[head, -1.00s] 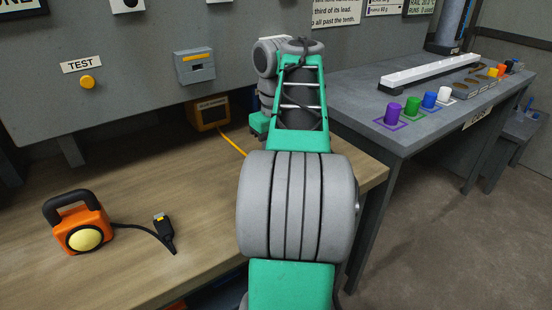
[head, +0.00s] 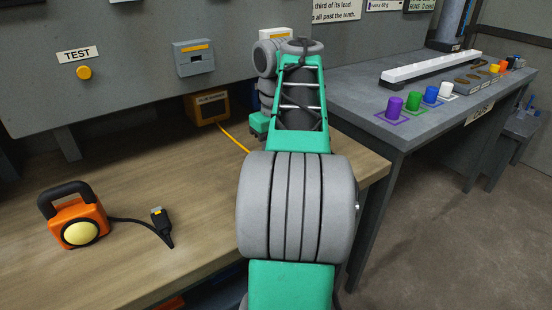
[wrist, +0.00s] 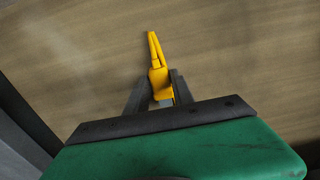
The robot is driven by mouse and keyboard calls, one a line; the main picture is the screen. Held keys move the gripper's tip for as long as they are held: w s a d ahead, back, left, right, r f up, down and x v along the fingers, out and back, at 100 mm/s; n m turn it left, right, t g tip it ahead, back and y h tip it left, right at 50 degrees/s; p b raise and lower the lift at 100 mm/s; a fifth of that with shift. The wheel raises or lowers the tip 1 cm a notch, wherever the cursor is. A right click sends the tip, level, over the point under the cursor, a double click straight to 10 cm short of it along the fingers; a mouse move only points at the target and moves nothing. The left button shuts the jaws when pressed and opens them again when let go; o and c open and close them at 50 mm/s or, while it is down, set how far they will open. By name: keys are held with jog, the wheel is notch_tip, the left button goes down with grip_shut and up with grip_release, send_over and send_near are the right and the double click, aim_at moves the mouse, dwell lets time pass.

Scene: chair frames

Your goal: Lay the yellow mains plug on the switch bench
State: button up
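The yellow mains plug (wrist: 159,80) is between the two fingers of my gripper (wrist: 160,92) in the wrist view, with the fingers against its sides. Its yellow lead (wrist: 154,48) points away from the gripper over a wood-grain surface (wrist: 230,60). The plug's height above that surface is hard to tell. In the head view my arm hides the gripper and plug. A yellow lead (head: 234,139) runs there from a yellow-orange box (head: 208,107) at the back of the wooden bench (head: 130,190) to behind my arm. No label naming the switch bench is readable.
An orange lamp (head: 78,222) with a black plug (head: 161,225) on its lead lies at the left of the wooden bench. A grey panel with a TEST button (head: 84,73) stands behind. A grey bench (head: 350,90) at right holds coloured cups (head: 412,101).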

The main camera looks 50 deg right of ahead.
jog(key=o, duration=0.5)
notch_tip(320, 180, up, 8)
jog(key=p, duration=0.7)
jog(key=shift+p, duration=0.4)
jog(key=w+a+r+n+t+p, duration=0.1)
jog(key=w+a+r+p, duration=0.15)
jog(key=a, duration=0.45)
jog(key=w+a+r+p, duration=0.1)
jog(key=w+a+p, duration=0.25)
jog(key=a, duration=0.25)
jog(key=s+a+f+p, duration=0.1)
jog(key=s+a+p, duration=0.1)
jog(key=a, duration=0.4)
jog(key=s+a+f+n+t+p, duration=0.1)
jog(key=s+a+p, duration=0.1)
jog(key=a+p, duration=0.2)
jog(key=s+a+f+n+t+p, duration=0.1)
jog(key=s+a+p, duration=0.1)
jog(key=a, duration=0.6)
jog(key=shift+s+a+f+p, duration=0.15)
jog(key=shift+a+f+p, duration=0.15)
jog(key=shift+p, duration=0.35)
